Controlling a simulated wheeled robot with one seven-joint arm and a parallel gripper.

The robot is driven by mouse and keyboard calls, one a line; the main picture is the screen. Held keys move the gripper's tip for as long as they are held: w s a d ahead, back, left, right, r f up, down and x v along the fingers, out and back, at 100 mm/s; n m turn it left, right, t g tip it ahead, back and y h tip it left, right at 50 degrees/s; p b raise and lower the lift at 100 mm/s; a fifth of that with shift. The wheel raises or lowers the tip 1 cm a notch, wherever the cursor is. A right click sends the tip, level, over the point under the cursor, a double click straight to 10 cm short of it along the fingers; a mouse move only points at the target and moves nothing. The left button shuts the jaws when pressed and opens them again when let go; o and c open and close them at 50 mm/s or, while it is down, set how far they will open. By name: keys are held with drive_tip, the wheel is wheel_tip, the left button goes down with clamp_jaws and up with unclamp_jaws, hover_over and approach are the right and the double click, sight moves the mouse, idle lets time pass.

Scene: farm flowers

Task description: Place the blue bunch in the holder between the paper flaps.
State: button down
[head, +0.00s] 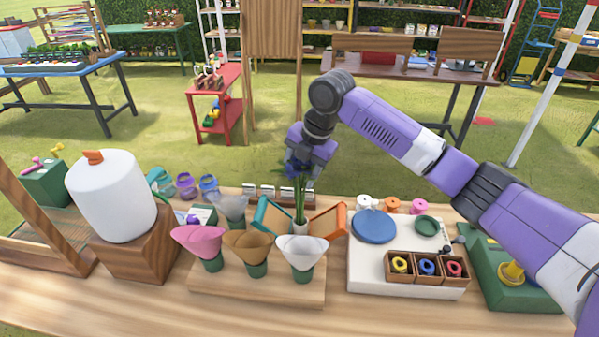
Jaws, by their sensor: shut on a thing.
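My gripper (308,153) is shut on the blue bunch (295,170), gripping it near its flower heads. The bunch hangs upright with its green stems pointing down. The stem ends are at the mouth of a small white holder (299,229); I cannot tell whether they are inside it or just in front of or behind it. A teal-edged flap (270,216) leans to the left of the holder and an orange-edged flap (328,220) leans to its right. My gripper is above both flaps. The holder's lower part is hidden by the white paper cone.
Pink (199,241), brown (248,246) and white (300,251) paper cones stand in front on a wooden board (228,292). A grey cone (231,205) is behind left. A white board (357,271) with a blue disc (374,227) and ribbon spools lies right. A large white roll (111,197) stands left.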

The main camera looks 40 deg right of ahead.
drive_tip(key=shift+c, duration=2.3)
unclamp_jaws()
drive_tip(key=shift+f, duration=0.1)
drive_tip(key=b+v, duration=0.2)
drive_tip(key=v, duration=1)
